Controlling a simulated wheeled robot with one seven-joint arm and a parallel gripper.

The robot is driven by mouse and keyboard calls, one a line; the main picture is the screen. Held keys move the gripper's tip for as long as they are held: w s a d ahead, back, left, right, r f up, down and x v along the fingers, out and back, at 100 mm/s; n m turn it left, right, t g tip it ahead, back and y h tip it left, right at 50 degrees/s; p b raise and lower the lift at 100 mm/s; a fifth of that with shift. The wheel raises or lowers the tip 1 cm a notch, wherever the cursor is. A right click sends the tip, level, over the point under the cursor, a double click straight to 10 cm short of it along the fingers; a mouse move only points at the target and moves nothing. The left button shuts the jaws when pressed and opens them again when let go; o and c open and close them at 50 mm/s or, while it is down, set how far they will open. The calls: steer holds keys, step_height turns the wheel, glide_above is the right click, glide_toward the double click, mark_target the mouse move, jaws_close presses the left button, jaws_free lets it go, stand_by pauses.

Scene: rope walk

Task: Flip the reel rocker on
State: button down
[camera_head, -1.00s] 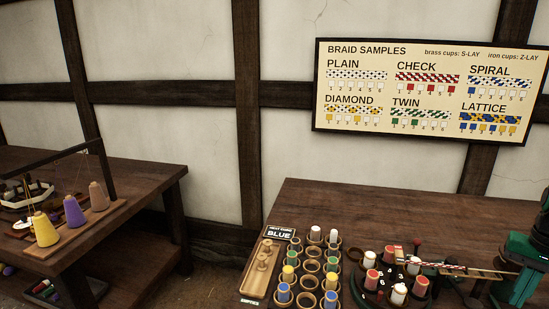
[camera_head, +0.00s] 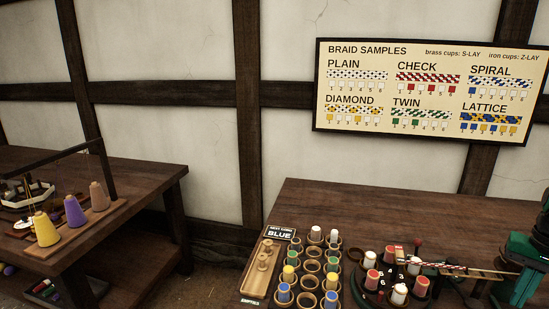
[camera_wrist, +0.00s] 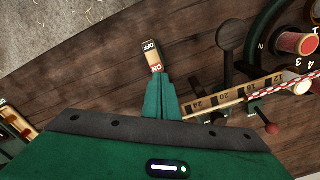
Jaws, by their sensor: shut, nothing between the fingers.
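The reel rocker (camera_wrist: 152,57) is a small two-ended switch on the dark wooden bench in the wrist view. The rocker's tilt is hard to make out. I do not make out the rocker in the head view.
A numbered wooden rule (camera_wrist: 240,95) and a red-and-white braid (camera_wrist: 275,90) run right of my fingers. A red-knobbed lever (camera_wrist: 271,128) stands nearby. The head view shows a braiding wheel with bobbins (camera_head: 372,276), several cups, and a BRAID SAMPLES board (camera_head: 420,90) on the wall.

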steer(key=shift+f, duration=1)
steer(key=shift+r, duration=0.15)
step_height(320, 180, up, 8)
stand_by(1.2)
steer(key=s+a+r+n, duration=0.1)
steer(key=s+a+n, duration=0.1)
steer(key=s+a, duration=1.3)
steer(key=shift+a, duration=0.95)
